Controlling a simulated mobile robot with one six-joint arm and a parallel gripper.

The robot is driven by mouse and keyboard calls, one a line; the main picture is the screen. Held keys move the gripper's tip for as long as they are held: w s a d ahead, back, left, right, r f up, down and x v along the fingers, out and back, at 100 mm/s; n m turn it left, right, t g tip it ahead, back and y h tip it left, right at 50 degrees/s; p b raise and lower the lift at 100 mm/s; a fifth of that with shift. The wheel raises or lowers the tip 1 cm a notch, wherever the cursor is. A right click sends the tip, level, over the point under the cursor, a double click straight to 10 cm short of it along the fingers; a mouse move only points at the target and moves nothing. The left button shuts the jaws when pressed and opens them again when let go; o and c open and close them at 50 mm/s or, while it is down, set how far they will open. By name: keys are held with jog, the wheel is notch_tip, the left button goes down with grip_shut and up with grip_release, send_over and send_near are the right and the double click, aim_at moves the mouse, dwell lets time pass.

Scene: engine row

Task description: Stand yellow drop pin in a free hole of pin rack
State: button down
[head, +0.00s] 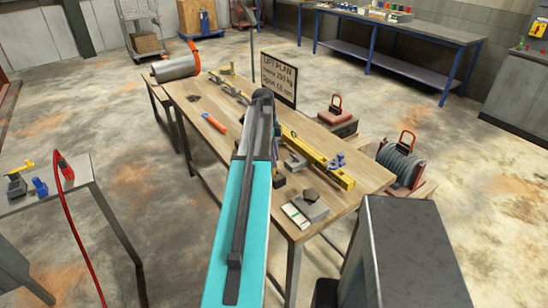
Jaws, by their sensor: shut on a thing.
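My arm reaches up the middle of the view, with a teal link and a dark grey link over the table. My gripper is not clearly seen; the arm hides the area behind it. Small dark parts show at the arm's right edge, too small and covered to identify. I cannot make out the yellow drop pin. No pin rack with visible holes can be told for sure. A small grey block (296,162) lies beside the yellow beam, and I cannot tell whether it has holes.
The wooden table (205,95) carries a long yellow beam (318,157), a blue shackle (337,160), an orange-handled tool (214,123) and a grey box (311,208). A sign (279,79) stands at the far edge. A cable reel (400,165) is at right. Left table (75,190) holds tools.

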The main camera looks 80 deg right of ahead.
jog(key=shift+f+b, duration=0.3)
jog(key=shift+f, duration=0.4)
jog(key=c, duration=1.3)
grip_release()
jog(key=shift+c, duration=0.2)
jog(key=shift+r, duration=0.15)
notch_tip(320, 180, up, 14)
jog(key=w+b, duration=0.2)
jog(key=b, duration=0.1)
jog(key=shift+f+b, duration=0.25)
jog(key=shift+b, duration=0.15)
